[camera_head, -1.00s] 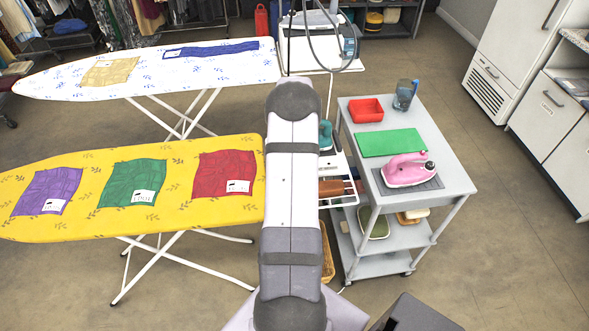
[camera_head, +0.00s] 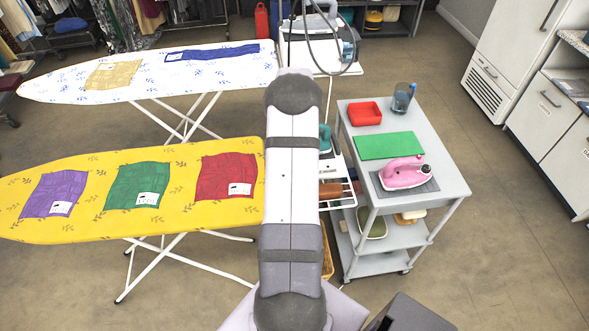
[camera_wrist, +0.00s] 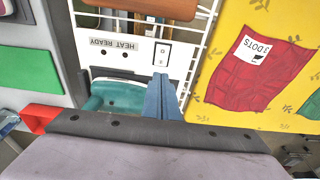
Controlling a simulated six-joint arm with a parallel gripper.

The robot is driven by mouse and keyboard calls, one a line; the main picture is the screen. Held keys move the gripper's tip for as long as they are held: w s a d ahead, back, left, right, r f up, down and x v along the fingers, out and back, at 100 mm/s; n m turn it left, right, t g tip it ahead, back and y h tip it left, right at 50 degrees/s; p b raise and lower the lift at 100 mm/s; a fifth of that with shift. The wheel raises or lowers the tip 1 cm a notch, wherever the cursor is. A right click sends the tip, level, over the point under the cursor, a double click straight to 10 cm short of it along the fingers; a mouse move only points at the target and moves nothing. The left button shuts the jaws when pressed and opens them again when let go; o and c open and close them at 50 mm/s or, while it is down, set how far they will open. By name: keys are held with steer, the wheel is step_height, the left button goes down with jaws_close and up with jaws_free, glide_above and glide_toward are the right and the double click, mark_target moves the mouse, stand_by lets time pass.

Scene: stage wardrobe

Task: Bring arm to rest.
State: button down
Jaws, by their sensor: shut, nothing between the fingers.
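My arm (camera_head: 292,190) stretches up the middle of the head view and hides my gripper there. In the wrist view my gripper (camera_wrist: 160,82) shows as blue fingers close together, shut with nothing between them. The fingers point toward a white panel (camera_wrist: 122,62) marked "HEAT READY" with a switch. A teal iron (camera_wrist: 110,98) sits beside the fingers on the left; I cannot tell the gap between them. Part of the teal iron also shows right of my arm in the head view (camera_head: 325,137).
A yellow ironing board (camera_head: 95,170) with purple, green and red cloths lies left of my arm. A white ironing board (camera_head: 60,83) stands behind it. On the right, a grey cart (camera_head: 445,172) holds a pink iron (camera_head: 403,173), green pad, red tray and blue jug. Floor right of it is clear.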

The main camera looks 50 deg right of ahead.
steer(key=shift+r, duration=0.6)
steer(key=w+a+r+n, duration=0.1)
steer(key=a+r+n, duration=0.15)
steer(key=a, duration=0.65)
steer(key=w+a+r+n, duration=0.1)
steer(key=a+r, duration=0.2)
steer(key=a, duration=0.5)
steer(key=w+a+r+n, duration=0.1)
steer(key=w+a+r, duration=0.15)
steer(key=a, duration=0.65)
steer(key=s+a+r+n+g+y, duration=0.15)
steer(key=s+a+n, duration=0.35)
steer(key=s+a, duration=1.1)
step_height(320, 180, down, 20)
steer(key=w+a+b, duration=0.1)
steer(key=b, duration=1.9)
steer(key=shift+a+f, duration=0.2)
steer(key=shift+f, duration=0.05)
